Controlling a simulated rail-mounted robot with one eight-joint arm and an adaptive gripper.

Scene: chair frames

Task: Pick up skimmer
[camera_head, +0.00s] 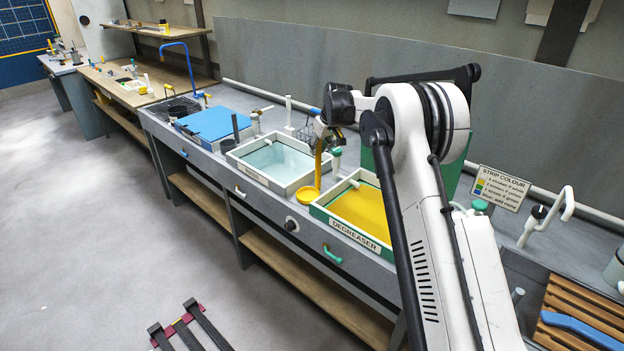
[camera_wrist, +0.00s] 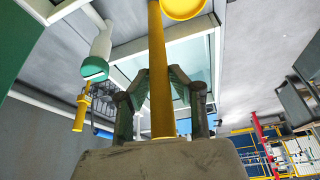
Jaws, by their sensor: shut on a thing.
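The skimmer (camera_head: 307,194) is yellow, with a round shallow bowl and a long straight handle. My gripper (camera_head: 325,133) is shut on its handle, and the skimmer hangs bowl-down between the clear-liquid tray and the degreaser tray. In the wrist view the skimmer handle (camera_wrist: 157,70) runs between the two fingers of my gripper (camera_wrist: 159,80), with the bowl at the top edge. I cannot tell whether the bowl touches anything.
The degreaser tray (camera_head: 347,227) with yellow liquid is right of the skimmer. A white tray (camera_head: 257,178) of pale blue liquid is left of it. A blue-covered tray (camera_head: 209,125) stands farther left. A strip colour sign (camera_head: 499,188) stands at right.

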